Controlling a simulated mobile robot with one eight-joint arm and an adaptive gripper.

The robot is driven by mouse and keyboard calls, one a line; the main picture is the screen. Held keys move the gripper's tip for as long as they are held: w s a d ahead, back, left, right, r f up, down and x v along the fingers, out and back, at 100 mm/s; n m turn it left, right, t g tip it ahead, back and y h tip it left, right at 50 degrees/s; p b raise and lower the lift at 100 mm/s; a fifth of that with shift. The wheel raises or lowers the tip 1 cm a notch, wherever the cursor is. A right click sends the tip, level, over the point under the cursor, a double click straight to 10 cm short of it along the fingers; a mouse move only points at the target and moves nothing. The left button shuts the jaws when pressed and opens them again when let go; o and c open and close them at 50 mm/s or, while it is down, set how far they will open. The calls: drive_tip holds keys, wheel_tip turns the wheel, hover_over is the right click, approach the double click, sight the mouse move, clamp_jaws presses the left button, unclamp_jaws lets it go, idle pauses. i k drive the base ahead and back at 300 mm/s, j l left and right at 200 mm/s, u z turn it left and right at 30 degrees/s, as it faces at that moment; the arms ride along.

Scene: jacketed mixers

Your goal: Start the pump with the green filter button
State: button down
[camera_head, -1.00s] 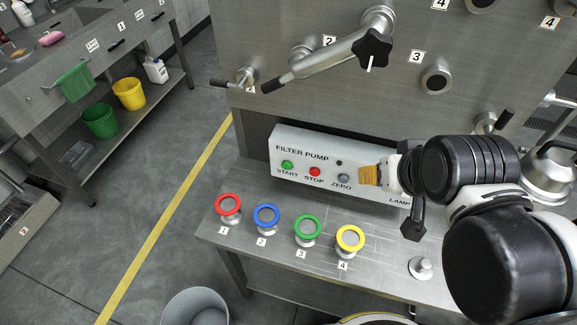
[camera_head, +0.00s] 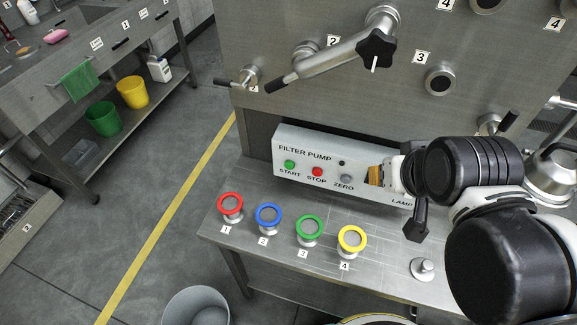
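The filter pump panel (camera_head: 300,150) is a white box at the back of the steel table. Its green START button (camera_head: 290,164) is at the left end. A red STOP button (camera_head: 317,171) and a grey ZERO button (camera_head: 346,178) sit to its right. My gripper (camera_head: 374,176) is in front of the panel, right of the ZERO button and well to the right of the green button. My gripper hides part of the panel's right side.
Red (camera_head: 230,203), blue (camera_head: 268,215), green (camera_head: 310,228) and yellow (camera_head: 352,239) ringed pieces stand in a row on the steel table (camera_head: 300,262). A lever handle (camera_head: 335,58) juts out above the panel. The space directly before the START and STOP buttons is clear.

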sight(288, 164)
drive_tip(key=k+u, duration=0.35)
drive_tip(key=k+j+u, duration=0.1)
drive_tip(key=k+u, duration=0.3)
drive_tip(key=k, duration=0.15)
drive_tip(key=k+j+u, duration=0.35)
drive_tip(key=k+l, duration=0.1)
